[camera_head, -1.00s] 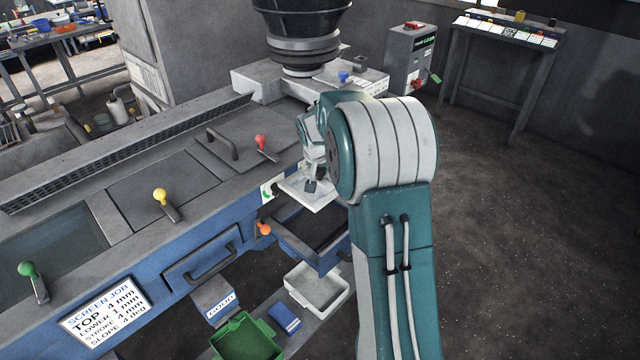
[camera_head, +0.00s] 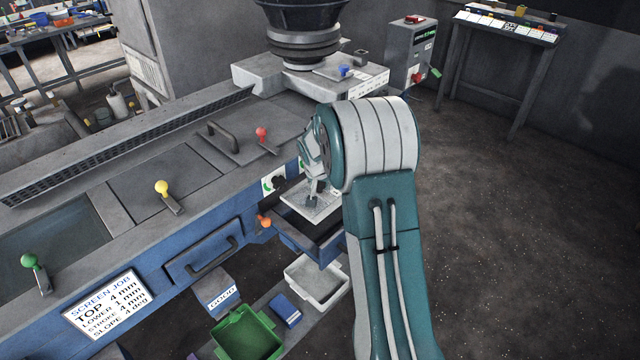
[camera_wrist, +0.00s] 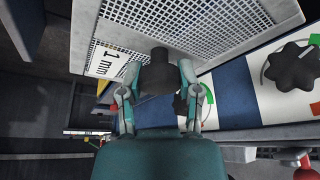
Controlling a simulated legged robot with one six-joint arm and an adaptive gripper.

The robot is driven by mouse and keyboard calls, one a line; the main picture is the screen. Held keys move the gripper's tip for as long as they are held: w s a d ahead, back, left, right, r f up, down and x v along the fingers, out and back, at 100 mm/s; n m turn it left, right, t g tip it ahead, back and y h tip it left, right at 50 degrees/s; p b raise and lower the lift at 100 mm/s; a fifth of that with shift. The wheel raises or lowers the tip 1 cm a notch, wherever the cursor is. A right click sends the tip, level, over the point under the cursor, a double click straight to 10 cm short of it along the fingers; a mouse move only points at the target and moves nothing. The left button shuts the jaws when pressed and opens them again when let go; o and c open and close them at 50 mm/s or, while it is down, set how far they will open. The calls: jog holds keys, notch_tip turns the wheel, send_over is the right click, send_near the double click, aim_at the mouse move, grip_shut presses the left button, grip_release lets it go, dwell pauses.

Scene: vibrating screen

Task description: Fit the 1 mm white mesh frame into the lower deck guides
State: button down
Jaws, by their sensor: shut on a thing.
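The white mesh frame (camera_wrist: 190,28), labelled "1 mm", fills the top of the wrist view. My gripper (camera_wrist: 158,72) is shut on its dark handle (camera_wrist: 157,75). In the head view the mesh frame (camera_head: 311,204) hangs below my gripper (camera_head: 313,185), over the pulled-out blue lower drawer (camera_head: 312,250) at the machine's end. The frame overlaps the drawer opening in this view. I cannot tell whether it touches the drawer, and the guides inside are hidden.
A panel with a black knob (camera_wrist: 292,67) is close beside the frame. An orange-knobbed lever (camera_head: 264,221) is left of the drawer. A white bin (camera_head: 318,283), blue box (camera_head: 285,310) and green bin (camera_head: 248,338) sit below. The floor at right is clear.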

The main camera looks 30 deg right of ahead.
aim_at(320, 198)
jog(key=shift+f, duration=2.85)
jog(key=shift+f, duration=1.45)
jog(key=shift+c, duration=1)
grip_release()
jog(key=v, duration=1.2)
